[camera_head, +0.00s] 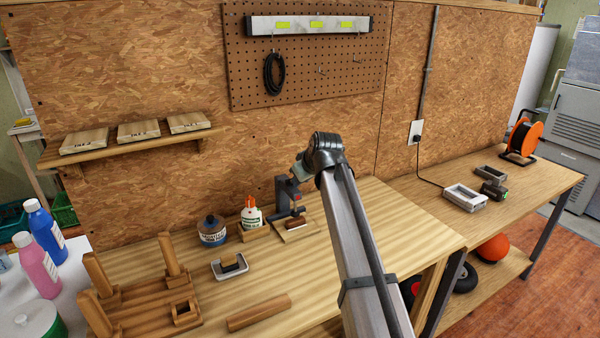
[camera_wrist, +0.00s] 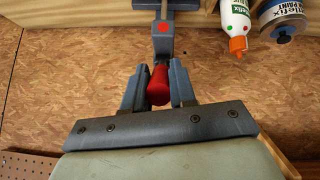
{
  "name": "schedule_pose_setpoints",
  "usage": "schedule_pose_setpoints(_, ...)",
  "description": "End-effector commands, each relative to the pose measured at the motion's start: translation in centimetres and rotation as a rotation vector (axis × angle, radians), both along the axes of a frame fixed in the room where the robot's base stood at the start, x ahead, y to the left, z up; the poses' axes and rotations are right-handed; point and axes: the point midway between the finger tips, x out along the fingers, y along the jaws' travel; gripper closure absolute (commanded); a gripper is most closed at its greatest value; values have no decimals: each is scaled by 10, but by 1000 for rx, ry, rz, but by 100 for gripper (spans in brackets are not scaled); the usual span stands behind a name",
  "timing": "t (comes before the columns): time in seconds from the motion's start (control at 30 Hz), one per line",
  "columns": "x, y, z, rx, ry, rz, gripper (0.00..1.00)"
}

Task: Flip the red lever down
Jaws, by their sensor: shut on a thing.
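The red lever (camera_wrist: 158,86) shows in the wrist view as a red knob at the end of a grey metal arm with a red dot on it. My gripper (camera_wrist: 158,90) has its two fingers on either side of the red knob and is shut on it. In the head view, the dark blue-grey lever device (camera_head: 282,196) stands on the workbench by the back wall. My gripper (camera_head: 296,180) is at its upper part. My arm and wrist partly hide the grip there, so the lever's exact tilt is hard to tell.
A glue bottle (camera_head: 251,214) and a blue paint jar (camera_head: 212,231) stand left of the device. A small tray with a brush (camera_head: 230,266), a wood block (camera_head: 258,312) and a wooden stool frame (camera_head: 140,300) lie nearer.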

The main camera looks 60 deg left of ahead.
Motion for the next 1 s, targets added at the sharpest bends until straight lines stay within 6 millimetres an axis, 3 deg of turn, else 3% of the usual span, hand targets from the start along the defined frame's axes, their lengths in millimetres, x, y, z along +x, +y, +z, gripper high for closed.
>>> schedule_pose_setpoints(0.03,-2,-10,-8,43,2,-1,100)
schedule_pose_setpoints(0.4,-1,-19,-36,369,2,-2,100)
schedule_pose_setpoints(1.0,-1,-17,-53,578,3,-2,100)
